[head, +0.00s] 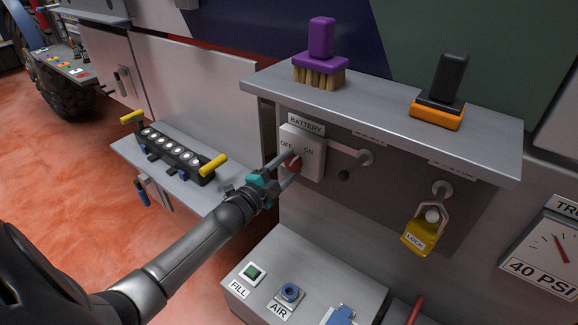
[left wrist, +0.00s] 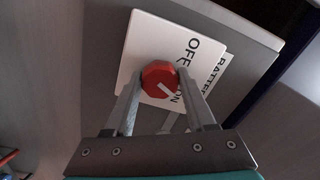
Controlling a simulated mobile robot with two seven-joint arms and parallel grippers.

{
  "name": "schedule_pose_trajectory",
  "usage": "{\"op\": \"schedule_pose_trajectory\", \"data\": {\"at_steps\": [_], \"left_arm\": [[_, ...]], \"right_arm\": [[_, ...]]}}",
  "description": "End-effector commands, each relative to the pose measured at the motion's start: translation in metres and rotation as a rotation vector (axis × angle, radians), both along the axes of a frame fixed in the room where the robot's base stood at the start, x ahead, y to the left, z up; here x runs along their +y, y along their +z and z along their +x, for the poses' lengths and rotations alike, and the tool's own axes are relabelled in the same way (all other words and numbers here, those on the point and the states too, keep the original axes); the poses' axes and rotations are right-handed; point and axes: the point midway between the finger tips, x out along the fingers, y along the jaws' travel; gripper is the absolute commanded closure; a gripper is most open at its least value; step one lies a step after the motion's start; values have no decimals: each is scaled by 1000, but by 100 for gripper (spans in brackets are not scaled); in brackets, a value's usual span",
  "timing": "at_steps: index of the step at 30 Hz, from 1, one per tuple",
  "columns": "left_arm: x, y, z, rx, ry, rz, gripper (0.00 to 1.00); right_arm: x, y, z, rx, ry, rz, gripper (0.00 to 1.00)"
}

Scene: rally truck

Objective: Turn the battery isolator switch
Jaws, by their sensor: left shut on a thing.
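The battery isolator switch is a red knob (head: 293,164) on a white plate (head: 313,150) marked OFF and ON, under a BATTERY label (head: 306,124). My left gripper (head: 285,168) reaches it from the left and front. In the left wrist view the red knob (left wrist: 159,79) sits between the two fingers of my left gripper (left wrist: 160,88), which is shut on it. A white pointer line on the knob points toward the ON word in that view. My right gripper is not in view.
A shelf (head: 390,105) overhangs the switch, with a purple brush (head: 320,55) and an orange-based block (head: 440,100). A lever (head: 352,165) and a yellow lock tag (head: 421,237) are to the right. A light bar (head: 175,153) lies left; a FILL/AIR box (head: 300,270) is below.

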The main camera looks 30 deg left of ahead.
Motion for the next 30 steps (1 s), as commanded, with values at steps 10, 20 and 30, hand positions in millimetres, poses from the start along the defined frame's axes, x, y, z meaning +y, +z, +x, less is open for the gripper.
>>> {"op": "schedule_pose_trajectory", "data": {"at_steps": [10,20,30], "left_arm": [[0,0,0,-11,0,156,100],[0,0,0,-14,0,190,100],[0,0,0,-14,0,191,37]], "right_arm": [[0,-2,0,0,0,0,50],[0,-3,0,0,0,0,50],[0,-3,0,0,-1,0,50]]}}
